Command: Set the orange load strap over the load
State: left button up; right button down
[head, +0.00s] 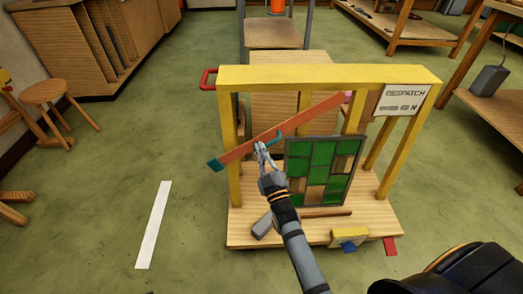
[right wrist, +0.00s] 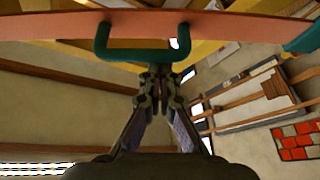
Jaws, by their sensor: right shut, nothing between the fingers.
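The orange load strap (head: 290,127) is a long flat bar with a teal end and a teal handle (head: 273,136). It slants up to the right in front of the yellow frame of the cart (head: 320,75). The leaded panel (head: 325,165), of green and tan panes, stands upright on the cart's wooden deck, right of my gripper. My right gripper (head: 261,150) is shut and empty at the handle. In the right wrist view the strap (right wrist: 230,27) crosses the top, and the handle (right wrist: 120,52) lies just beyond the fingertips (right wrist: 160,75); contact is unclear.
A grey block (head: 262,225) and a wooden strip (head: 325,212) lie on the deck. Blue (head: 348,246) and red (head: 389,246) pieces show at its front edge. A red handle (head: 208,79) sticks out left of the frame. A stool (head: 45,92) stands left; the floor there is mostly clear.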

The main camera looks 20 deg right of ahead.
pick_arm(q)
jog(key=shift+s+a+r+g+y+p, duration=0.3)
jog(key=shift+a+r+g+p, duration=0.4)
jog(key=shift+p, duration=0.65)
jog(key=shift+s+a+r+g+y+p, duration=0.25)
jog(key=shift+a+r+g+p, duration=0.4)
jog(key=shift+p, duration=0.65)
pick_arm(e)
jog(key=s+d+f+n+g+y, duration=0.1)
jog(key=s+d+f+n+g, duration=0.1)
jog(key=d+f+n, duration=0.2)
jog(key=s+d+f+n+g+y, duration=0.1)
jog(key=d+f+n, duration=0.4)
jog(key=d, duration=0.6)
jog(key=s+d+f+n+g+y, duration=0.2)
jog(key=s+d+f+n, duration=0.2)
jog(key=d, duration=0.3)
jog(key=shift+s+d+f+n+g, duration=0.15)
jog(key=shift+s+f+n+g, duration=0.25)
jog(key=shift+s, duration=0.25)
pick_arm(q)
jog(key=shift+w, duration=0.1)
